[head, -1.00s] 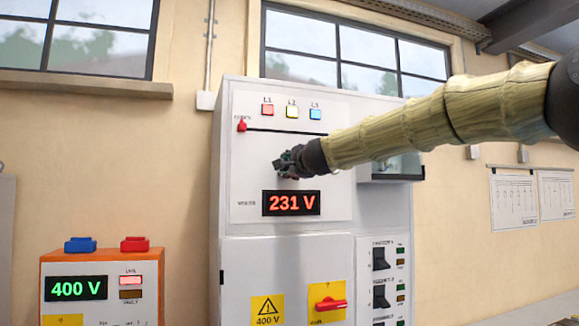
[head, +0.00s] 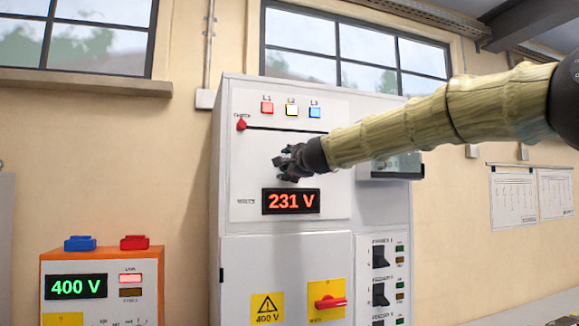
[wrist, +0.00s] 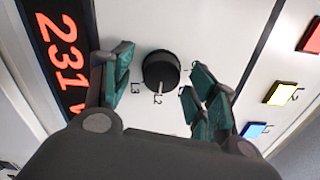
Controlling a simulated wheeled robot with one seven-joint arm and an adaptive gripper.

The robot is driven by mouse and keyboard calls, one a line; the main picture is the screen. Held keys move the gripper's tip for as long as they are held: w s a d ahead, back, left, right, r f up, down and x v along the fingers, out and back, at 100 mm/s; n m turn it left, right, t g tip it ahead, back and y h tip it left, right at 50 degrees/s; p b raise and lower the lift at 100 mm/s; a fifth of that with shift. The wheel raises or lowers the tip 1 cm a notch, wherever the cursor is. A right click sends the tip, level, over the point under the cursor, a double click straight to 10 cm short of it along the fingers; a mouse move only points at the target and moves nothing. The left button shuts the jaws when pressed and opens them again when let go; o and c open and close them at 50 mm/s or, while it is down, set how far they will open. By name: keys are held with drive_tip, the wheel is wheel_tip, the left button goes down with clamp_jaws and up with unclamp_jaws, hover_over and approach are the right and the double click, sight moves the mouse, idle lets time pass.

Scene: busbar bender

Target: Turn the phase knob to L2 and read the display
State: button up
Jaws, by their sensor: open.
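The black phase knob (wrist: 160,70) sits on the white panel in the wrist view. Its white pointer line lies at the L2 mark, with L3 to the left of it. My gripper (wrist: 163,92) is open, with one green-padded finger on each side of the knob and visible gaps between them. In the head view my gripper (head: 287,162) is in front of the panel, above the display, and hides the knob. The red-lit display (head: 291,202) reads 231 V; part of it also shows in the wrist view (wrist: 61,50).
Red, yellow and blue lamps (head: 291,110) marked L1 to L3 are above my gripper. A red lever (head: 241,124) sits at the slot's left end. A red rotary switch (head: 330,302) is below. An orange unit (head: 103,255) reading 400 V stands at left.

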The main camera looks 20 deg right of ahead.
drive_tip(key=shift+s, duration=0.15)
drive_tip(key=s, duration=0.6)
drive_tip(key=shift+s+f, duration=0.15)
drive_tip(key=shift+s, duration=0.05)
drive_tip(key=s, duration=0.5)
drive_tip(key=shift+s+d, duration=0.1)
drive_tip(key=shift+d, duration=0.1)
drive_tip(key=shift+r, duration=0.2)
idle(0.3)
